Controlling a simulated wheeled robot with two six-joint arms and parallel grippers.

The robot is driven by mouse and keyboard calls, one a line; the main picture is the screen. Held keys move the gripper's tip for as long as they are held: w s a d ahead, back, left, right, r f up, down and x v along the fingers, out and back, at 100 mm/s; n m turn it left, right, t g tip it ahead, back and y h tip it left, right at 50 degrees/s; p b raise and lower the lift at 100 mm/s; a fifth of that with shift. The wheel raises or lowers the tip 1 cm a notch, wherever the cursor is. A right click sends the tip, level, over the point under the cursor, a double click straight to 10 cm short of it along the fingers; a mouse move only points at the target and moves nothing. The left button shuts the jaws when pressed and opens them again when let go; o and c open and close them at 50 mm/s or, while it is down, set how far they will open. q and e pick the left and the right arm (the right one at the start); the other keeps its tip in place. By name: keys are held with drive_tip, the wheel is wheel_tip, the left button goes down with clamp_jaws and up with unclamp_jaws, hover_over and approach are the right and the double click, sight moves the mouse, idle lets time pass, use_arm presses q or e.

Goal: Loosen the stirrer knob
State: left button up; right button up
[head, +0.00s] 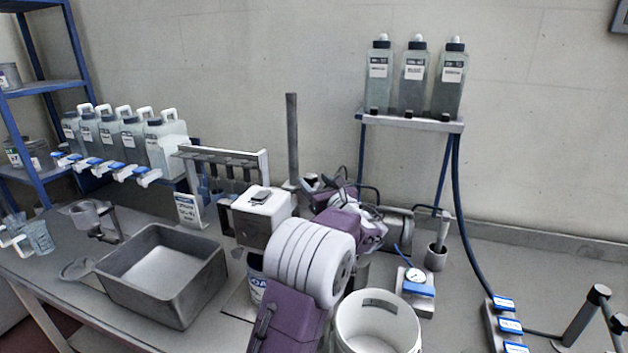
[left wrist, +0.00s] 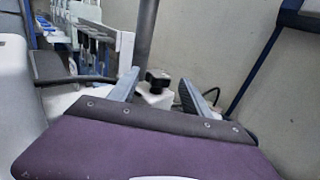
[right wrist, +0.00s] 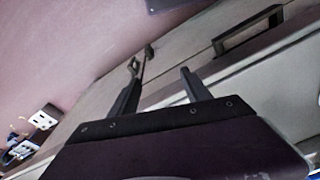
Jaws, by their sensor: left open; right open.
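The stirrer knob (left wrist: 158,76) is small and black and sits on a white block in the left wrist view, in front of the grey upright post. It appears between the two fingers of my left gripper (left wrist: 159,84), which are spread and not seen touching it. In the head view the post (head: 292,140) rises behind the white stirrer head (head: 264,217). My left arm reaches in there from below, and its wrist hides much of the clamp area. My right gripper (right wrist: 160,76) is open and empty in the right wrist view; it does not show in the head view.
A grey metal basin (head: 165,275) stands left and a white bucket (head: 376,325) right of my left arm. A pressure gauge (head: 415,276) is beside the bucket. A bottle shelf (head: 410,121) stands behind. In the right wrist view a drawer-like front (right wrist: 247,32) shows.

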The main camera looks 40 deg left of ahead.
use_arm(q)
drive_tip(key=shift+s+a+r, duration=0.15)
drive_tip(key=shift+r, duration=0.15)
drive_tip(key=shift+w+a+f, duration=0.1)
drive_tip(key=shift+w+f, duration=0.05)
drive_tip(key=shift+w, duration=0.05)
clamp_jaws()
drive_tip(key=shift+g+p, duration=0.3)
drive_tip(key=shift+p, duration=0.2)
drive_tip(key=n+g+p, duration=0.1)
drive_tip(key=g+p, duration=0.1)
drive_tip(key=p, duration=0.1)
drive_tip(key=n+g+y+p, duration=0.1)
drive_tip(key=n+g+p, duration=0.1)
drive_tip(key=p, duration=0.1)
drive_tip(key=w+n+g+y+p, duration=0.1)
drive_tip(key=n+g+p, duration=0.1)
drive_tip(key=g+p, duration=0.1)
drive_tip(key=shift+r, duration=0.25)
drive_tip(key=shift+w+f+n+g+p, duration=0.15)
drive_tip(key=shift+n+g+p, duration=0.2)
drive_tip(key=shift+p, duration=0.3)
drive_tip(key=shift+s+f+n+g+p, duration=0.1)
drive_tip(key=shift+n+g+p, duration=0.05)
drive_tip(key=shift+g+p, duration=0.4)
